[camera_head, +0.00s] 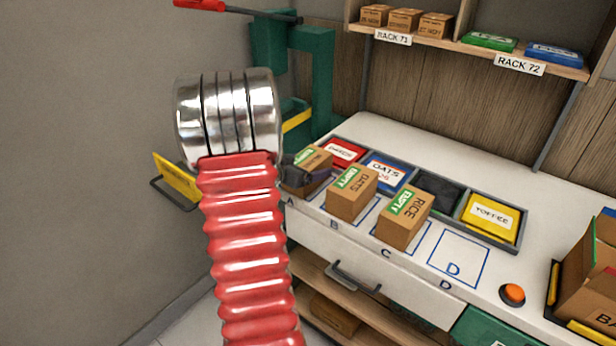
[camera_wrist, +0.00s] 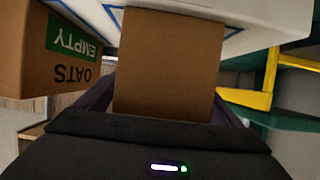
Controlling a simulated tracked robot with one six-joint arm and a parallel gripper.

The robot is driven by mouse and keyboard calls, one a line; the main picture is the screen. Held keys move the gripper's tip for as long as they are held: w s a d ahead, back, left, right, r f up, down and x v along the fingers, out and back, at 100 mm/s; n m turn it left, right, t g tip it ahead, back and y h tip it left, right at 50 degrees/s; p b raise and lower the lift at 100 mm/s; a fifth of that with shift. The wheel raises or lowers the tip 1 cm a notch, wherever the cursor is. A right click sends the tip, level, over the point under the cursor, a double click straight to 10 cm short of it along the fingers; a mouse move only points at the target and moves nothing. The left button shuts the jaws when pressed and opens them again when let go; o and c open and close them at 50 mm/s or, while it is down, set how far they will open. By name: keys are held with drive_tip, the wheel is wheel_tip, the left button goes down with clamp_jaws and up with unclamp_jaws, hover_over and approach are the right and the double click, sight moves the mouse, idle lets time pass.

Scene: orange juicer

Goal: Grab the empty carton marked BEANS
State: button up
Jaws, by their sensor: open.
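A brown carton (camera_head: 312,172) with a green EMPTY label stands at spot A on the white counter. Its other marking is mostly hidden, so I cannot read BEANS on it. My gripper (camera_head: 290,172) is at its left side, partly hidden behind my red arm sleeve. In the wrist view the plain brown face of the carton (camera_wrist: 168,62) sits between the two dark fingers of my gripper (camera_wrist: 163,105), which are open around it. An OATS carton (camera_head: 352,193) with an EMPTY label stands at B; it also shows in the wrist view (camera_wrist: 65,60).
A RICE carton (camera_head: 404,219) marked EMPTY stands at C; square D (camera_head: 456,258) is bare. Behind are bins with red, blue and yellow TOFFEE (camera_head: 490,216) packs. An orange button (camera_head: 512,294) and a large box (camera_head: 590,290) are at right. A green frame (camera_head: 318,75) stands behind.

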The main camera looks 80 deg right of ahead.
drive_tip(key=shift+c, duration=0.4)
drive_tip(key=c, duration=1.1)
drive_tip(key=shift+o, duration=0.2)
wheel_tip(320, 180, up, 10)
